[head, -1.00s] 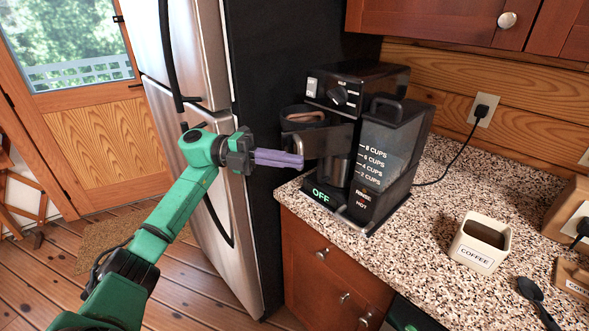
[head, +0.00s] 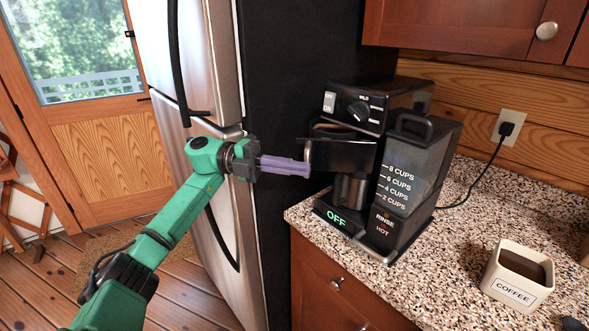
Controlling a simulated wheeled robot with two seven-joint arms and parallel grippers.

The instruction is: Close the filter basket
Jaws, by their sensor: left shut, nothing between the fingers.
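The black coffee maker (head: 408,165) stands on the granite counter, its display reading OFF. My right gripper is not in view.
A steel and black fridge (head: 300,90) stands just left of the counter, behind my left arm. A coffee canister (head: 518,274) is on the counter (head: 440,275) at the right. A cord runs to a wall outlet (head: 508,126). Cabinets hang above.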

